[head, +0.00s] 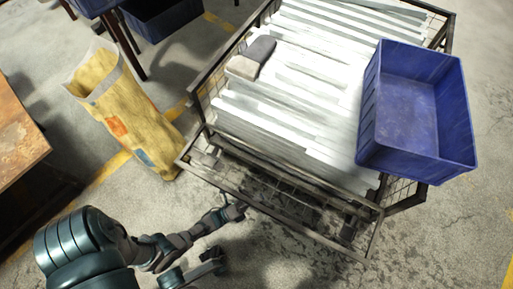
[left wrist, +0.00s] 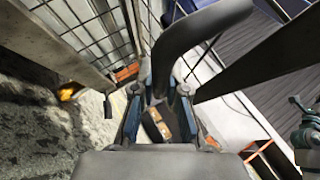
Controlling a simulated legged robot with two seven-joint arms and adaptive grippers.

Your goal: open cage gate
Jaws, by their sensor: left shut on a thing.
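The wire-mesh cage (head: 196,108) stands right of centre in the head view, full of long pale metal brackets (head: 300,100). Its dark-framed gate (head: 305,226) is on the near side, with its outer bar out in front of the stack; I cannot tell how far it is open. My left gripper (head: 236,211) is at this outer bar, left of its middle. In the left wrist view, its fingers (left wrist: 160,98) are shut on a dark curved bar (left wrist: 190,35) of the gate. Another dark claw-like part of mine (head: 211,262) shows below; its jaw state is unclear.
A blue bin (head: 420,70) sits on the cage's right side. A grey and tan block (head: 250,60) lies on the brackets. A yellow sack (head: 120,105) stands left of the cage. A worn table (head: 18,130) is at far left. The floor in front is clear.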

